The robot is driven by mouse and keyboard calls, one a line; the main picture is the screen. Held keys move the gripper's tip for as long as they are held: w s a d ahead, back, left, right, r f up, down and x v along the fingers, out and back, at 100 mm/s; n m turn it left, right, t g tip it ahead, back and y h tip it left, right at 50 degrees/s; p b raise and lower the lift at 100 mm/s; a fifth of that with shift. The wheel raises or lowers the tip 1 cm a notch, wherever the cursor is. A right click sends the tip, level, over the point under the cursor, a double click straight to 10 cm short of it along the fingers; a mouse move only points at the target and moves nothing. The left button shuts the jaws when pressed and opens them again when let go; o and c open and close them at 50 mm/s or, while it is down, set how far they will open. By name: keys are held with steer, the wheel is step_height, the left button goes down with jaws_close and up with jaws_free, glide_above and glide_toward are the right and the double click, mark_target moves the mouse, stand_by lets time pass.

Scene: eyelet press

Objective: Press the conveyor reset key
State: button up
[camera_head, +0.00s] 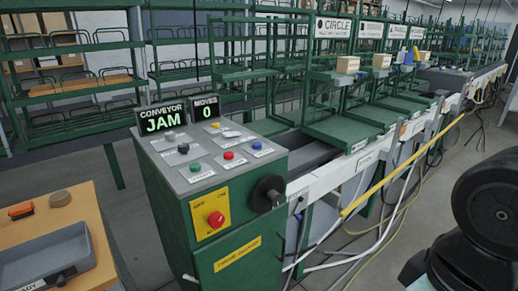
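A green control console (172,235) stands left of centre, with a grey sloped key panel (235,173) on top. The panel carries several small round keys: a black key (183,148), a green key (195,167), a red key (228,155), a blue key (257,145) and others at the back. Their labels are too small to read, so I cannot tell which is the conveyor reset key. A display (162,119) reads "CONVEYOR JAM", and another display (207,108) reads "MOVES 0". My gripper is not in view; a dark part of my arm shows at the lower right.
The console front has a red mushroom button (216,219) on a yellow plate and a black knob (268,193). A wooden table (100,240) with a grey tray (45,262) is at left. The conveyor line, yellow rail (375,187) and cables run right. Grey floor lies in front.

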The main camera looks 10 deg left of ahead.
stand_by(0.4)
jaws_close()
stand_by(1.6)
